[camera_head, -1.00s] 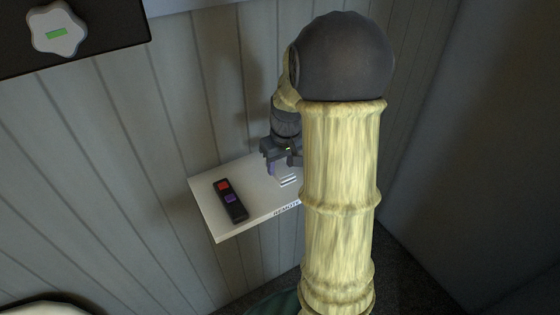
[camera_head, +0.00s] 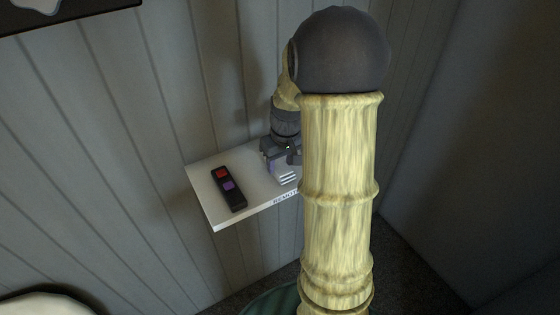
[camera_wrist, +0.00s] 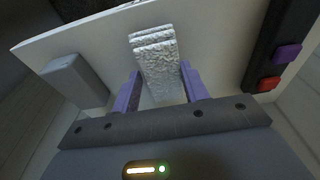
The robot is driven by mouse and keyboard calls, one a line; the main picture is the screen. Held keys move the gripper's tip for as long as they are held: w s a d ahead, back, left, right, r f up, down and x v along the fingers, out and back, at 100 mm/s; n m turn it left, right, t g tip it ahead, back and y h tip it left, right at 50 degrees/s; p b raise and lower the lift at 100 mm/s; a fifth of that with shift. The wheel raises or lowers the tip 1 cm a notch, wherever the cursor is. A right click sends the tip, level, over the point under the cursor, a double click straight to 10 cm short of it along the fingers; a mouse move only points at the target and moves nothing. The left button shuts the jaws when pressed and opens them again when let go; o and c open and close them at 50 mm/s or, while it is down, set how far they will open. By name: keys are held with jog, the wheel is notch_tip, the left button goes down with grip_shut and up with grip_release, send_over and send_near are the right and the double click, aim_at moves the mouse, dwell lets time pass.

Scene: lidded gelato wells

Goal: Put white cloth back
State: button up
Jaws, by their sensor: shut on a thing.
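The white cloth (camera_wrist: 158,62) is folded into a thick strip. In the wrist view it lies between the two purple fingers of my gripper (camera_wrist: 160,88), which is shut on it. In the head view my gripper (camera_head: 278,168) is over the right part of a white wall shelf (camera_head: 212,207), and the cloth (camera_head: 287,176) shows just below it. The cloth is at the shelf's surface; I cannot tell whether it rests on it. My arm hides the shelf's right end in the head view.
A black remote (camera_head: 229,189) with a red and a purple button lies on the shelf's left part. A grey block (camera_wrist: 74,80) shows on the other side of the cloth in the wrist view. The shelf's front edge has a label, partly hidden. A panelled wall (camera_head: 130,120) stands behind.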

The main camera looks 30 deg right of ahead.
jog(key=shift+f, duration=0.4)
jog(key=o, duration=0.9)
jog(key=shift+o, duration=0.2)
jog(key=o, duration=0.5)
jog(key=shift+r, duration=0.1)
jog(key=shift+s+r+p, duration=0.2)
jog(key=shift+r+p, duration=0.75)
jog(key=shift+r, duration=0.35)
jog(key=shift+s+r+p, duration=0.25)
jog(key=shift+r+p, duration=0.75)
jog(key=shift+r, duration=0.3)
jog(key=shift+s+r+p, duration=0.2)
jog(key=shift+r+p, duration=0.75)
jog(key=shift+r, duration=0.35)
